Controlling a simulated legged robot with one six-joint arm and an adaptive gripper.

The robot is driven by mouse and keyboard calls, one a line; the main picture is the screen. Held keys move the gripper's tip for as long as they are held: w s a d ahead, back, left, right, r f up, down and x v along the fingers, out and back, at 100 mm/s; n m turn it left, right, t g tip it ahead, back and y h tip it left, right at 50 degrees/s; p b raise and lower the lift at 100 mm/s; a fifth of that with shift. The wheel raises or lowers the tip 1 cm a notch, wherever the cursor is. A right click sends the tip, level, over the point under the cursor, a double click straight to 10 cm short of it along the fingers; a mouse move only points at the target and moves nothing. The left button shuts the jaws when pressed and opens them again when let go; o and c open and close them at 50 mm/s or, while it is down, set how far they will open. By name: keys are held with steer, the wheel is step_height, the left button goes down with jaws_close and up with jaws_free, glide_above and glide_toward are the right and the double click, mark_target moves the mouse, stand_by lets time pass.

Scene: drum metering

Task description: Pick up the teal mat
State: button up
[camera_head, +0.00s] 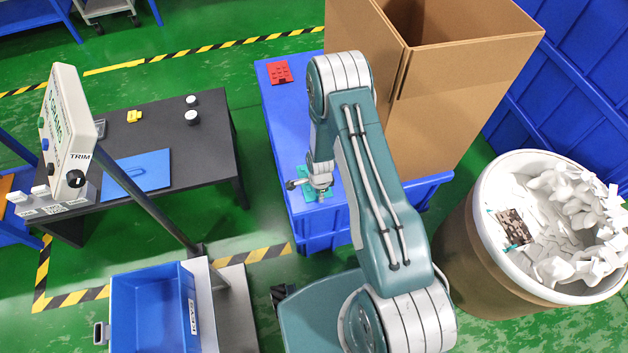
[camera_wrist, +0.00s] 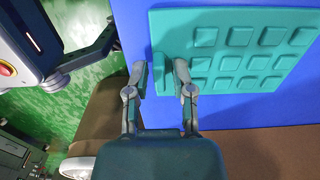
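The teal mat (camera_wrist: 240,50) is a flat sheet with rows of raised square pads, lying on a blue surface in the wrist view. In the head view it (camera_head: 311,193) lies on the blue platform, partly covered by my wrist. My gripper (camera_wrist: 162,74) is open, with a clear gap between its fingers. The right fingertip overlaps the mat's near left corner in the picture. The left fingertip is just left of the mat, over the blue surface. I cannot tell whether either finger touches the mat.
A red mat (camera_head: 279,72) lies at the platform's far end. A cardboard box (camera_head: 440,110) stands on the blue platform (camera_head: 282,125), right of my arm. A drum (camera_head: 470,240) of white scraps is at right. A dark table (camera_head: 205,150) with a blue sheet (camera_head: 142,172) is at left.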

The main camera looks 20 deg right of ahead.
jaws_close()
stand_by(0.3)
